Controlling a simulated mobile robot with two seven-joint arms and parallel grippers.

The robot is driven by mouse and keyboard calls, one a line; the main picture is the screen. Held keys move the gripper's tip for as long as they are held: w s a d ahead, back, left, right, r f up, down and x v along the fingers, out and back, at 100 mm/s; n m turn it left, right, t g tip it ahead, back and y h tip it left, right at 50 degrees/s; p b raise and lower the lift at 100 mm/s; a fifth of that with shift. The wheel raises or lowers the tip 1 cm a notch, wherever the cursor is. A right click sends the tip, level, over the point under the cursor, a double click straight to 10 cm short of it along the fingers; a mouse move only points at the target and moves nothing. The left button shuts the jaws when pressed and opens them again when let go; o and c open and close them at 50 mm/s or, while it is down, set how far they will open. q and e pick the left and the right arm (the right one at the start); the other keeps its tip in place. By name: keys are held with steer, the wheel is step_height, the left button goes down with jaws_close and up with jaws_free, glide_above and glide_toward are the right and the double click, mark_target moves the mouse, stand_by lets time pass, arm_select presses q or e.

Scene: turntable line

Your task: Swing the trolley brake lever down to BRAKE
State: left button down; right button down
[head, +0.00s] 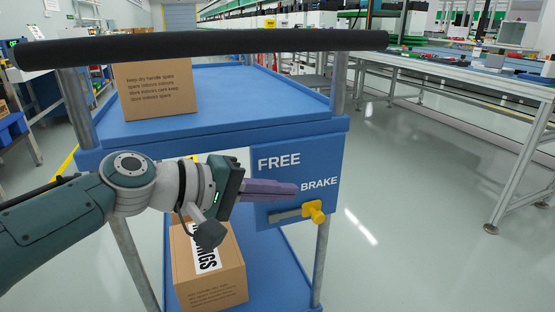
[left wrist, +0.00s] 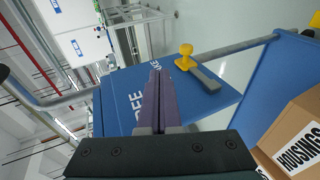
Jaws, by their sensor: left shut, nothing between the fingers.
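The blue panel (head: 265,190) on the trolley's end carries the words FREE at upper left and BRAKE at right. The brake lever (head: 288,214) is a grey bar lying nearly level low on the panel, with a yellow knob (head: 315,212) at its right end. The left wrist view also shows the lever (left wrist: 207,80) and yellow knob (left wrist: 185,57). My left gripper (head: 294,189) is shut and empty, its purple fingers pointing right across the panel, just above the lever in the picture. In the left wrist view the fingertips (left wrist: 155,68) appear apart from the knob.
The trolley has a black push bar (head: 200,45) across the top and grey posts. A cardboard box (head: 155,88) stands on its upper deck and another box (head: 212,275) on the lower deck. A workbench (head: 470,75) stands at right. The floor between is clear.

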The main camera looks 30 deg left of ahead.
arm_select(q)
steer(key=s+a+f+t+h+b, duration=0.1)
steer(key=s+a+t+b, duration=0.1)
steer(key=s+a+b, duration=0.2)
steer(key=s+a+f+n+t+h+b, duration=0.1)
steer(key=s+a+f+t+h+b, duration=0.1)
steer(key=s+a+b, duration=0.3)
steer(key=s+t+b, duration=0.1)
steer(key=s+b, duration=0.2)
steer(key=s, duration=0.3)
steer(key=shift+s, duration=0.2)
steer(key=shift+a+f, duration=0.1)
stand_by(0.4)
